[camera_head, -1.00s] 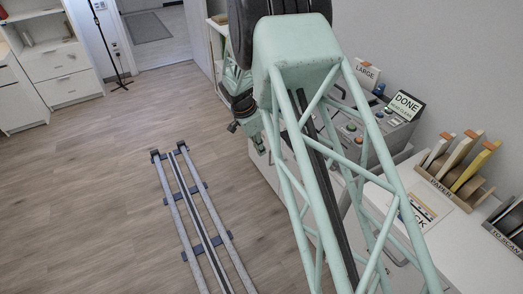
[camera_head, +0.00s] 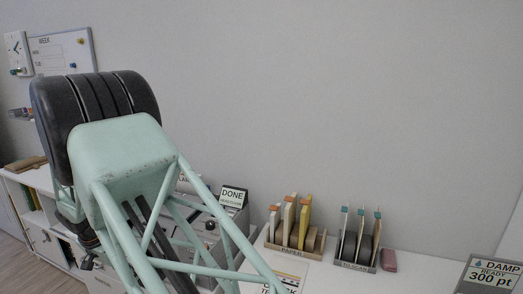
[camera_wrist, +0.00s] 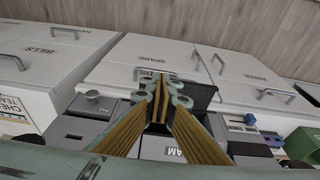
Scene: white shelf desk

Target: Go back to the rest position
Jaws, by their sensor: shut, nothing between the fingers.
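My gripper (camera_wrist: 160,90) shows in the wrist view with its two yellow-brown fingers meeting at the tips. It is shut and empty. It hangs over grey boxes beside white drawer fronts, and how high it is I cannot tell. In the head view my pale green lattice arm fills the lower left, and it hides most of the grey equipment behind it. The gripper's fingers cannot be made out there.
A whiteboard (camera_head: 62,52) hangs on the wall. White drawers (camera_wrist: 150,58) show below the gripper.

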